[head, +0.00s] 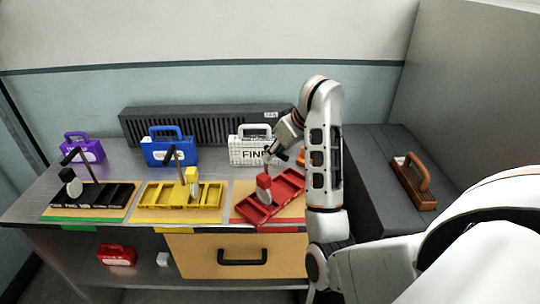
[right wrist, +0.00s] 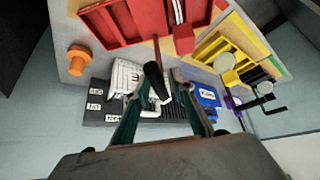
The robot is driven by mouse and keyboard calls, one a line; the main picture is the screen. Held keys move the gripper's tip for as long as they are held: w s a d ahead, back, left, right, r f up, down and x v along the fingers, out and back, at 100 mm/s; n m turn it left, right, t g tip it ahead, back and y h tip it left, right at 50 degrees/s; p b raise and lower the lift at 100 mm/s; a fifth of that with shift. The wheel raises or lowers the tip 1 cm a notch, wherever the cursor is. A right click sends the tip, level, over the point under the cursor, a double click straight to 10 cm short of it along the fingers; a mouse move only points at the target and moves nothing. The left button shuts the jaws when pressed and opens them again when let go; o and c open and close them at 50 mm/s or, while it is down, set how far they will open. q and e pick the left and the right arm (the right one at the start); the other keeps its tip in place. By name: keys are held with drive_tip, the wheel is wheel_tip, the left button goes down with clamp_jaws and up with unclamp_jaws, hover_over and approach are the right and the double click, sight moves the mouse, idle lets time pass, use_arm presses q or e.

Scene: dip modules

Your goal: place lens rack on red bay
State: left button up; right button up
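The red lens rack (head: 283,192), a compartmented tray with a red block and a pale round lens, is turned at an angle over the tan mat of the red bay (head: 240,212) at the right of the bench. It also fills the top of the right wrist view (right wrist: 125,22). My right gripper (head: 281,154) is above the rack. In the right wrist view, its fingers (right wrist: 160,82) close around the rack's black handle. The rack looks tilted; its underside is hidden, so I cannot tell whether it touches the mat. My left gripper is not in view.
A yellow rack (head: 180,196) and a black rack (head: 95,195) stand to the left on their mats. Purple (head: 85,150), blue (head: 170,149) and white (head: 249,152) cases stand behind. A brown-handled object (head: 413,180) lies on the dark surface at right.

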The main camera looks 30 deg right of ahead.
sight(279, 152)
drive_tip(key=shift+s+d+r, duration=0.2)
drive_tip(key=shift+r, duration=0.35)
drive_tip(key=shift+s+r, duration=0.1)
drive_tip(key=shift+r, duration=0.15)
drive_tip(key=shift+s+d+r+b, duration=0.1)
drive_tip(key=shift+r+b, duration=0.1)
drive_tip(key=shift+b, duration=0.15)
drive_tip(key=shift+s+r, duration=0.3)
drive_tip(key=shift+s, duration=0.05)
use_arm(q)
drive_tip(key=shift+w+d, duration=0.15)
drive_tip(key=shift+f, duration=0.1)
